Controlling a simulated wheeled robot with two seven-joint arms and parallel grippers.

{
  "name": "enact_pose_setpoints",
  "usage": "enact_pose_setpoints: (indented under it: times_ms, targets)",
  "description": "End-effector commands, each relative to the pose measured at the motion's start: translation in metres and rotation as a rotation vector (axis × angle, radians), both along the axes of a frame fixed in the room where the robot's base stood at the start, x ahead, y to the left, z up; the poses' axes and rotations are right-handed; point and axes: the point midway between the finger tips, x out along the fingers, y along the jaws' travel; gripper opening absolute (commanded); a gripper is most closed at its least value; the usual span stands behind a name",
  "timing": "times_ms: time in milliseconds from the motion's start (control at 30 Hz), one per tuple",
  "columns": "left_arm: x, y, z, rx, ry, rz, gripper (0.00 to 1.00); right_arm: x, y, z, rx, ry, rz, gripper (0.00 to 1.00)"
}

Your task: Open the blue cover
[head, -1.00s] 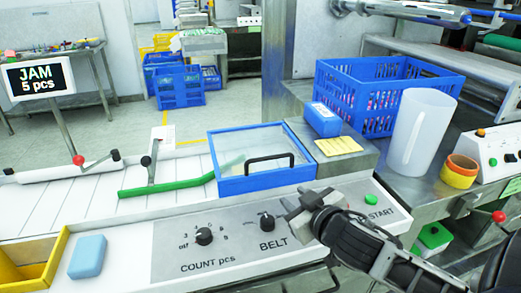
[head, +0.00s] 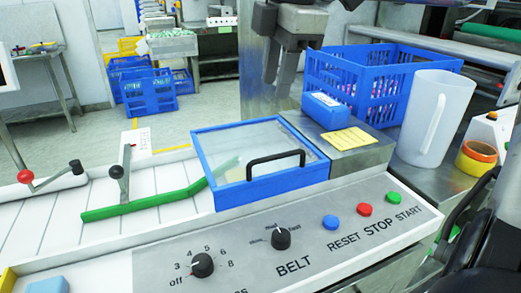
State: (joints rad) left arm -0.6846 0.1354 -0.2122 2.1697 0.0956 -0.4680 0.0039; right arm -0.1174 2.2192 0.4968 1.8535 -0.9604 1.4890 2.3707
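The blue cover (head: 229,194) is a blue frame around a clear panel, lying shut on the machine in the middle of the head view. Its black handle (head: 276,160) stands up on the front part and nothing holds it. My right gripper (head: 277,55) appears as a grey shape at the top of the view, pointing down, well apart from the cover. Whether its fingers are open is unclear. The dark links of my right arm show at the right edge. My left gripper is not in view.
A blue box (head: 325,112), yellow notes (head: 348,138), blue crate (head: 386,60) and white jug (head: 436,116) stand behind right. A green bar (head: 150,203) lies left.

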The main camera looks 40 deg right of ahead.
Motion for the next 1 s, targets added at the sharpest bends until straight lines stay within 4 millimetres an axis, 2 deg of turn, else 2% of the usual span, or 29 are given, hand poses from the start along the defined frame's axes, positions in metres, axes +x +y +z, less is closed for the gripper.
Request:
enact_pose_setpoints:
  times_ms: [67, 167, 267, 700, 833, 1000]
  targets:
    - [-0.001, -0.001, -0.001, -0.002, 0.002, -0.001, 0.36, -0.003, -0.003, 0.003, -0.046, 0.012, -0.032, 0.33]
    - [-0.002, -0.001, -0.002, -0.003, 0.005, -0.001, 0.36, -0.003, -0.005, -0.004, -0.057, 0.019, -0.043, 0.33]
    - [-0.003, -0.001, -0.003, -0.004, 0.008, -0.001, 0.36, -0.001, -0.006, -0.02, -0.052, 0.022, -0.041, 0.33]
    - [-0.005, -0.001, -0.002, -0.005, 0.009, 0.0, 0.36, 0.017, -0.011, -0.112, -0.051, 0.024, -0.039, 0.33]
    - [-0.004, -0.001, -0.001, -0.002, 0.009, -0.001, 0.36, 0.021, -0.012, -0.132, -0.05, 0.021, -0.041, 0.33]
    - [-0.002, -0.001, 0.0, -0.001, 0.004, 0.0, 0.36, 0.024, -0.013, -0.146, -0.051, 0.017, -0.04, 0.33]
